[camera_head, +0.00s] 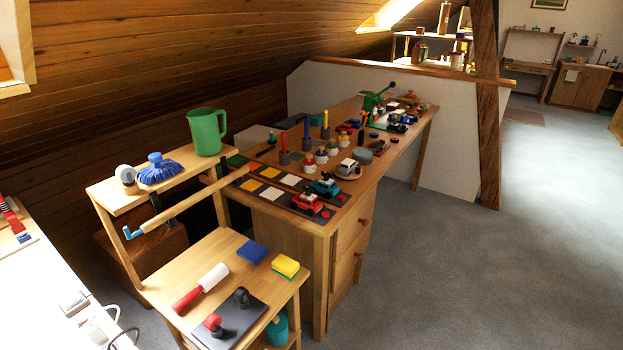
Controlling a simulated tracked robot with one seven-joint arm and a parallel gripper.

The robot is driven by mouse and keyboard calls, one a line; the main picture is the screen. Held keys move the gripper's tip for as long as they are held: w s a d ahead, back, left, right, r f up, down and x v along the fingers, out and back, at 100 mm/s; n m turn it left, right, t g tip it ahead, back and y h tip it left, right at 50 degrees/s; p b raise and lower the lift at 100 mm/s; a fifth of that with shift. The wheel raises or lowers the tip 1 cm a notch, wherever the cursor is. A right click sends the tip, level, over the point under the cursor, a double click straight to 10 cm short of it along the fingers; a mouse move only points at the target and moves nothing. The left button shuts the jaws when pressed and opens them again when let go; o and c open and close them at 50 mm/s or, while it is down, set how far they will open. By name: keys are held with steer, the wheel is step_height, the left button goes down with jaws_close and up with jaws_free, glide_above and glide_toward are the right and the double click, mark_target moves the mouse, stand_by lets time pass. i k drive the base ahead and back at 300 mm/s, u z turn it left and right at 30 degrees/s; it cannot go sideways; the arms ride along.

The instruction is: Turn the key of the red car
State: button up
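A small red car (306,204) stands on a dark mat near the front corner of the long wooden workbench (315,229). Its key is too small to make out. A teal car (326,187) stands just behind it to the right, and a white car (347,167) is farther back. Other small red and blue shapes near the back of the bench may be cars, but they are too small to tell. My gripper is not in view.
A lower wooden stand (222,270) in front holds a red-handled roller (201,287), a blue block and a yellow sponge (285,266). A green jug (207,131) stands on its upper shelf. A timber post (487,110) rises behind the bench. The grey floor (450,270) at right is clear.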

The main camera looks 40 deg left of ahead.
mark_target(309, 189)
steer(key=u, duration=0.2)
steer(key=i, duration=0.65)
steer(key=u, duration=0.45)
steer(key=k, duration=0.8)
steer(key=u, duration=0.25)
steer(key=i, duration=0.8)
steer(key=z, duration=0.1)
